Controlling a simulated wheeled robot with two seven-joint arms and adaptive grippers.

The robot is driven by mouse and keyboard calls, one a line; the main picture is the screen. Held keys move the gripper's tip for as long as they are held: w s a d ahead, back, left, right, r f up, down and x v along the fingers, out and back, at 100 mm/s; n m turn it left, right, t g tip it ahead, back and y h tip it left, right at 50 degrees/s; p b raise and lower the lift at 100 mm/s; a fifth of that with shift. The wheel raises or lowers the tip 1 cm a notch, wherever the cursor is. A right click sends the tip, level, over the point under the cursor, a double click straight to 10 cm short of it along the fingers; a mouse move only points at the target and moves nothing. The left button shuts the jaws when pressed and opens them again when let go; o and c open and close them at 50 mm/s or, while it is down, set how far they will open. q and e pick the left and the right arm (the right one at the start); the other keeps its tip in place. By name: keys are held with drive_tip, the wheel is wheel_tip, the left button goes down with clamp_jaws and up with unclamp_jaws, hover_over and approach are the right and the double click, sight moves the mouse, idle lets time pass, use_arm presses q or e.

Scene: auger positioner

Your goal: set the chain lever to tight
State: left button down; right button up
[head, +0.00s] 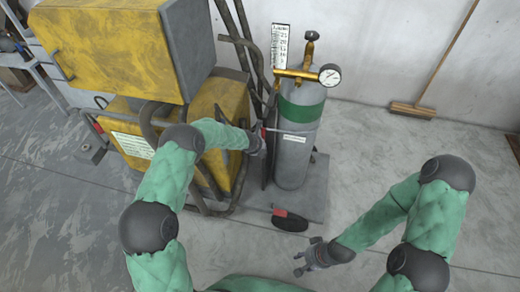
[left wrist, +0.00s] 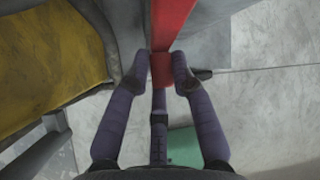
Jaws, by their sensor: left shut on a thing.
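The chain lever (left wrist: 172,22) is a red bar in the left wrist view. It runs down from the top edge, and its red end lies between the two dark fingers of my left gripper (left wrist: 162,76). In the head view the left gripper (head: 261,142) is beside the grey gas cylinder (head: 292,165), at its left side. It hides most of the lever there; only a small red bit shows. A thin pale band crosses the cylinder's front at that height. My right gripper (head: 303,258) is empty, low over the floor, with its fingers apart.
The yellow machine (head: 110,45) stands close on the left, with dark hoses (head: 243,45) between it and the cylinder. A gauge (head: 330,75) and brass valve top the cylinder. A black and red wheel (head: 290,221) is at its base. The floor to the right is clear; a broom (head: 412,110) leans behind.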

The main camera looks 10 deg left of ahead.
use_arm(q)
drive_tip(key=shift+s+d+f, duration=0.15)
drive_tip(key=shift+f, duration=0.8)
use_arm(e)
drive_tip(key=shift+s, duration=0.85)
idle(1.9)
use_arm(q)
drive_tip(key=c, duration=1.2)
unclamp_jaws()
drive_tip(key=shift+o, duration=0.2)
drive_tip(key=shift+w, duration=0.3)
drive_tip(key=shift+r, duration=0.35)
drive_tip(key=shift+r, duration=0.45)
drive_tip(key=v, duration=1.1)
drive_tip(key=shift+s, duration=0.15)
